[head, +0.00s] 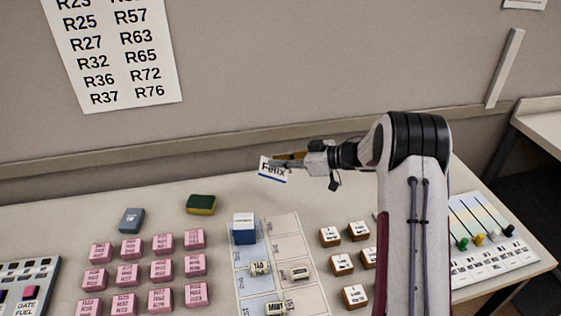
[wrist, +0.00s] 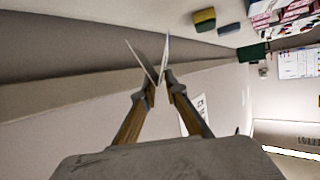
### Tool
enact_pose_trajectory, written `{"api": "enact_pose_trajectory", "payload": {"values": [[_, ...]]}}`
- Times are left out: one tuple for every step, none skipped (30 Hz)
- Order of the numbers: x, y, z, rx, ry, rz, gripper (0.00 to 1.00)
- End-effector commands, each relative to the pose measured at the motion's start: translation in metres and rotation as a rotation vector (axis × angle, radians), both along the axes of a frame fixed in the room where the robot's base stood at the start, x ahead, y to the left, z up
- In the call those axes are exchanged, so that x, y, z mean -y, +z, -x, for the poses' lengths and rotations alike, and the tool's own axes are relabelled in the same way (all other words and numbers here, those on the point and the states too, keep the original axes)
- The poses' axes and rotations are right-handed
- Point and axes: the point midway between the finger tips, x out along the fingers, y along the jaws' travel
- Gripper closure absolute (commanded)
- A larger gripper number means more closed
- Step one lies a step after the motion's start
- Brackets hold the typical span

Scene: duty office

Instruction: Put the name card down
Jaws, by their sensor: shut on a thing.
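The name card (head: 272,171) is white with a blue lower edge and reads "Felix". My gripper (head: 278,158) is shut on it and holds it tilted in the air above the back part of the table (head: 330,204). In the wrist view the card (wrist: 140,61) shows nearly edge-on at the fingertips of my gripper (wrist: 160,82). Its printed face is not readable there. The card looks apart from the table.
A green and yellow sponge (head: 201,205) and a grey-blue block (head: 132,220) lie at back left, behind several pink blocks (head: 163,243). A blue box (head: 243,230) stands on a chart sheet (head: 284,228). Wooden blocks (head: 358,231) and a slider board (head: 487,258) are at right.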

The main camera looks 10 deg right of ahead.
Motion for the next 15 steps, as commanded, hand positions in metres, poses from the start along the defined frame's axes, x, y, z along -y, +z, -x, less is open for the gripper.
{"api": "enact_pose_trajectory", "payload": {"values": [[0.0, 0.0, 0.0, 0.0, -0.001, 0.0, 0.99], [0.001, 0.0, 0.0, 0.001, -0.002, 0.0, 0.99], [0.003, 0.0, 0.0, 0.0, -0.004, 0.0, 0.99], [0.004, 0.0, 0.0, 0.0, -0.006, 0.0, 0.99], [0.006, 0.001, 0.0, 0.001, -0.009, 0.0, 0.99], [0.01, 0.001, 0.0, 0.002, -0.014, 0.0, 0.99], [0.013, 0.002, 0.0, 0.003, -0.019, 0.001, 0.99], [0.017, 0.003, 0.0, 0.004, -0.026, 0.0, 0.99], [0.024, 0.004, 0.001, 0.004, -0.036, -0.001, 0.99], [0.03, 0.005, 0.001, 0.005, -0.045, 0.0, 0.99], [0.036, 0.006, 0.001, 0.006, -0.055, -0.001, 0.99], [0.045, 0.007, 0.002, 0.005, -0.076, -0.005, 0.99], [0.053, 0.008, 0.002, 0.005, -0.095, -0.009, 0.99], [0.061, 0.009, 0.002, 0.005, -0.114, -0.011, 0.99], [0.072, 0.011, 0.003, 0.005, -0.14, -0.015, 0.99]]}}
